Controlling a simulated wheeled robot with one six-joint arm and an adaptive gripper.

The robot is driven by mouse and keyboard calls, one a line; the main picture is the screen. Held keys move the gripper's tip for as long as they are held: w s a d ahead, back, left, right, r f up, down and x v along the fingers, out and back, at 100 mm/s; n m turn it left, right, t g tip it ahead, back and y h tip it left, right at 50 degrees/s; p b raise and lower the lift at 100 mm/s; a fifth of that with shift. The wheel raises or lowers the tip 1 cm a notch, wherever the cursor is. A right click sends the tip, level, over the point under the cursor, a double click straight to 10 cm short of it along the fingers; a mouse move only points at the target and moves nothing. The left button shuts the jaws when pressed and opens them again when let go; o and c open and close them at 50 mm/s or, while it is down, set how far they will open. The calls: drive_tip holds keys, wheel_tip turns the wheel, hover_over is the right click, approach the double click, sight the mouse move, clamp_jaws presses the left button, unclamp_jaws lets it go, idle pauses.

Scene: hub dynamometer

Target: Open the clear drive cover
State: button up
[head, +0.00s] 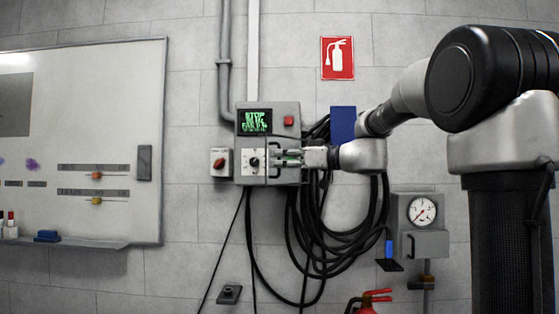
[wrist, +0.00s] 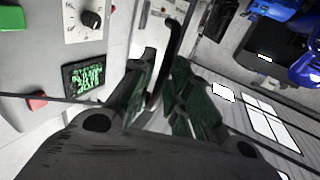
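The grey control box (head: 288,118) hangs on the wall. Its face carries a green-lettered screen (head: 255,121), a black dial (head: 254,162) and a red button (head: 289,120). My gripper (head: 288,158) is at the box's lower right part, just right of the dial. In the wrist view, a black bar handle (wrist: 174,38) runs between the two fingers of my gripper (wrist: 165,62). The fingers are apart, one on each side of it; contact cannot be told. The clear cover's edges are hard to make out; the pale area beside the handle is partly hidden by the fingers.
A red rotary switch box (head: 219,162) is left of the control box. Black cable coils (head: 335,255) and a blue panel (head: 343,122) are to its right. A gauge box (head: 421,212) is lower right, and a whiteboard (head: 100,130) is at left.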

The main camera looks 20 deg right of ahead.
drive_tip(key=shift+w+a, duration=0.25)
drive_tip(key=shift+a, duration=0.15)
clamp_jaws()
drive_tip(key=shift+d, duration=0.1)
